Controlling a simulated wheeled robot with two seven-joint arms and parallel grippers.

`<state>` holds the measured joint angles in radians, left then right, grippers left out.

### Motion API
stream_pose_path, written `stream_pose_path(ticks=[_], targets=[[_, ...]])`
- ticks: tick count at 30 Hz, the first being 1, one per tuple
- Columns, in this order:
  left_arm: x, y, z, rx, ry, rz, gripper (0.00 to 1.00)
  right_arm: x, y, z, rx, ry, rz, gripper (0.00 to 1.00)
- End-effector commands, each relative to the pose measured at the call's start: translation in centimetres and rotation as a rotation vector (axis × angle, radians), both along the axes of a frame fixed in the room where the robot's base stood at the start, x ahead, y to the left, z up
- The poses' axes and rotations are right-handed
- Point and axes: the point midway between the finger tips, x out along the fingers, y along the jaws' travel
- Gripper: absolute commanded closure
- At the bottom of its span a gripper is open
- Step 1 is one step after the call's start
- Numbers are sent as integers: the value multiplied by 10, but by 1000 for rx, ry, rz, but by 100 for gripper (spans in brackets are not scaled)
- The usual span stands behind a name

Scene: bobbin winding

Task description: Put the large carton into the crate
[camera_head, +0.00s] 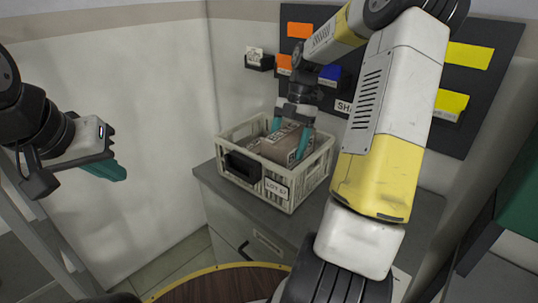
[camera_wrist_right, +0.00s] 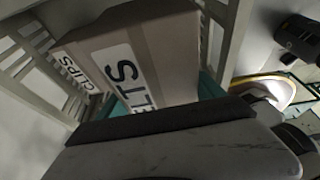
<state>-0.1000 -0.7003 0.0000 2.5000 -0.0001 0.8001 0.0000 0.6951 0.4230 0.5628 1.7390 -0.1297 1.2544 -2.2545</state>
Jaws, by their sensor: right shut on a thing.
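The brown carton (camera_head: 278,149) is inside the cream slatted crate (camera_head: 285,200), tilted, its top near rim height. In the right wrist view the carton (camera_wrist_right: 165,50) fills the middle, with white labels reading "CLIPS" and partly "LTS". I cannot tell whether both labels are on one carton. The crate's slats (camera_wrist_right: 35,60) show beside it. My right gripper (camera_head: 290,140) reaches down into the crate, shut on the carton with its teal fingers on either side. My left gripper (camera_head: 105,170) is empty at the far left, away from the crate; its fingers overlap in view. The carton's underside is hidden.
The crate, labelled "LOT 57", stands on a grey cabinet (camera_head: 225,197) against the wall. A dark board (camera_head: 400,115) with coloured cards and small bins hangs behind. My right arm covers much of the cabinet's right side. A round wooden surface (camera_head: 225,285) is at the bottom.

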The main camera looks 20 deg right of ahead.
Motion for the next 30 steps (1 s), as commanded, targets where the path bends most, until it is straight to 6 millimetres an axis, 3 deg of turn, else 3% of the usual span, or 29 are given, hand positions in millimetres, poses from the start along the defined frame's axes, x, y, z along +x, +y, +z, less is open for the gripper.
stream_pose_path(ticks=[15,30], targets=[[0,0,0,0,0,0,100,0,0,-58,1,0,0,86],[0,0,0,0,0,0,100,0,0,-66,0,-2,1,86]])
